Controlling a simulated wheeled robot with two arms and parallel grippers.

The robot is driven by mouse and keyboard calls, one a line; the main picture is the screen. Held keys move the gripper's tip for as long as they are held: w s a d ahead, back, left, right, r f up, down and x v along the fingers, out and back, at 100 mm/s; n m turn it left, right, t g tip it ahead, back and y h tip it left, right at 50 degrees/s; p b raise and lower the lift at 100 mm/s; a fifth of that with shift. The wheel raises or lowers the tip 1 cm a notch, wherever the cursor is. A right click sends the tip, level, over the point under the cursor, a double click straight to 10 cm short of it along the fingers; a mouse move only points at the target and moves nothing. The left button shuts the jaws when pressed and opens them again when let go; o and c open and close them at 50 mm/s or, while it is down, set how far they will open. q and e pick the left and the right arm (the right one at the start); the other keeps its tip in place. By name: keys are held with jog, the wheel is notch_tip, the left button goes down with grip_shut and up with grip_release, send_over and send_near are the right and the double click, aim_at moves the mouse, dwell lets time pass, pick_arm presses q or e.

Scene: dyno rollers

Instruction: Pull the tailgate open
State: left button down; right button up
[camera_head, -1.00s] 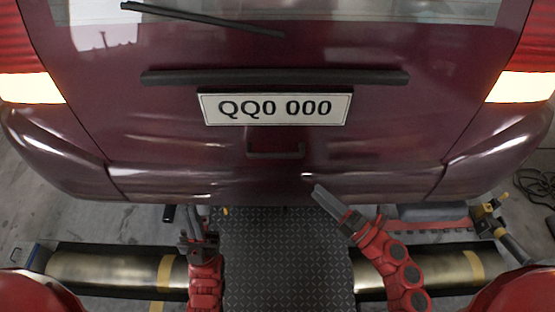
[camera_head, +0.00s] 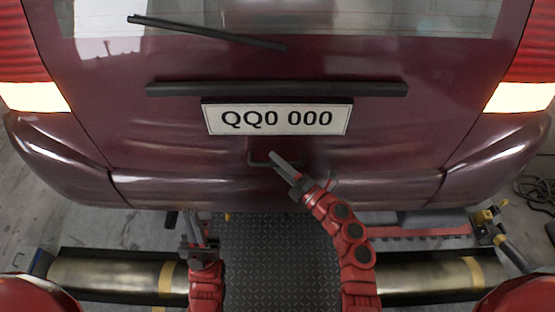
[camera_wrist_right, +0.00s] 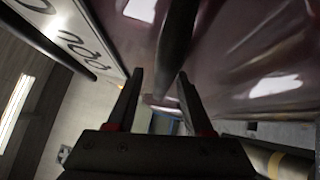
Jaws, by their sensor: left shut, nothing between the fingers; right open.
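The maroon tailgate (camera_head: 390,120) is closed. Its dark pull handle (camera_head: 257,158) sits below the licence plate (camera_head: 278,117), partly hidden by my right gripper. My right gripper (camera_head: 273,157) is open, with its fingertips at the handle in the head view. In the right wrist view, the dark handle bar (camera_wrist_right: 176,40) runs up the picture between the lines of the two open fingers (camera_wrist_right: 160,78). I cannot tell whether they touch it. My left gripper (camera_head: 192,222) is shut and empty, low in front of the bumper, away from the handle.
A black trim strip (camera_head: 276,89) runs above the plate, and a wiper (camera_head: 205,32) lies on the rear window. The bumper (camera_head: 375,190) juts below the tailgate. Rollers (camera_head: 118,275) flank a dark tread plate (camera_head: 268,280) on the floor.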

jog(key=shift+a, duration=0.1)
jog(key=shift+w, duration=0.1)
grip_shut()
jog(key=shift+r, duration=0.25)
dwell(1.1)
